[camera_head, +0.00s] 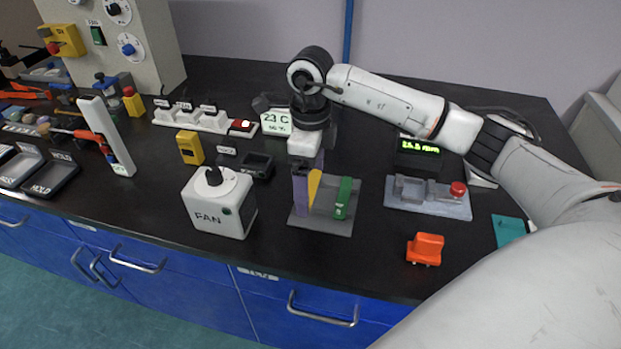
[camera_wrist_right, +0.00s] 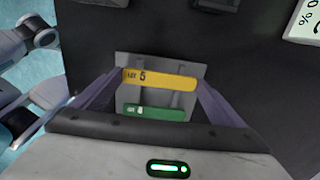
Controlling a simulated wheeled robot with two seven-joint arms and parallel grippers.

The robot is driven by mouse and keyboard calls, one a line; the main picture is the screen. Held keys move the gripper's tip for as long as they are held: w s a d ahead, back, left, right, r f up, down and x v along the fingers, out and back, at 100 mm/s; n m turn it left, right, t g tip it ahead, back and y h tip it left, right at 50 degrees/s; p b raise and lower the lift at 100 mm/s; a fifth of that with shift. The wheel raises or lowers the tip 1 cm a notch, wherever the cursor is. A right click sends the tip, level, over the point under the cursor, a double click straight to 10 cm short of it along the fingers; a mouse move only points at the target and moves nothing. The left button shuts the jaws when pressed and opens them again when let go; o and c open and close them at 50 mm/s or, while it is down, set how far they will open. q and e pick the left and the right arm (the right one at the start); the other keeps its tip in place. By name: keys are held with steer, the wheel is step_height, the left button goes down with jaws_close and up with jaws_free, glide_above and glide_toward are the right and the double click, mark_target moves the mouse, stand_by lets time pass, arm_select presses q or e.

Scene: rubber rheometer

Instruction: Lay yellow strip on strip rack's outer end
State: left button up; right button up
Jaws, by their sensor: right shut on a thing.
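The yellow strip (camera_head: 314,186), marked "LOT 5" in the right wrist view (camera_wrist_right: 160,79), is held crosswise between the purple fingers of my right gripper (camera_head: 307,190), which is shut on it. The strip is over the grey strip rack (camera_head: 322,226), at the left part of it in the head view. I cannot tell whether it touches the rack's rails. A green strip (camera_head: 343,198) lies on the rack to the right of it; it also shows below the yellow strip in the right wrist view (camera_wrist_right: 157,113). My left gripper is not in view.
The white FAN box (camera_head: 218,203) stands just left of the rack. A grey fixture with a red button (camera_head: 428,197) stands to the right. An orange block (camera_head: 425,249) is near the front edge. The bench in front of the rack is clear.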

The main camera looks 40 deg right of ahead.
steer(key=shift+f, duration=0.3)
steer(key=o, duration=0.7)
steer(key=shift+r, duration=0.1)
step_height(320, 180, up, 10)
steer(key=shift+r, duration=0.1)
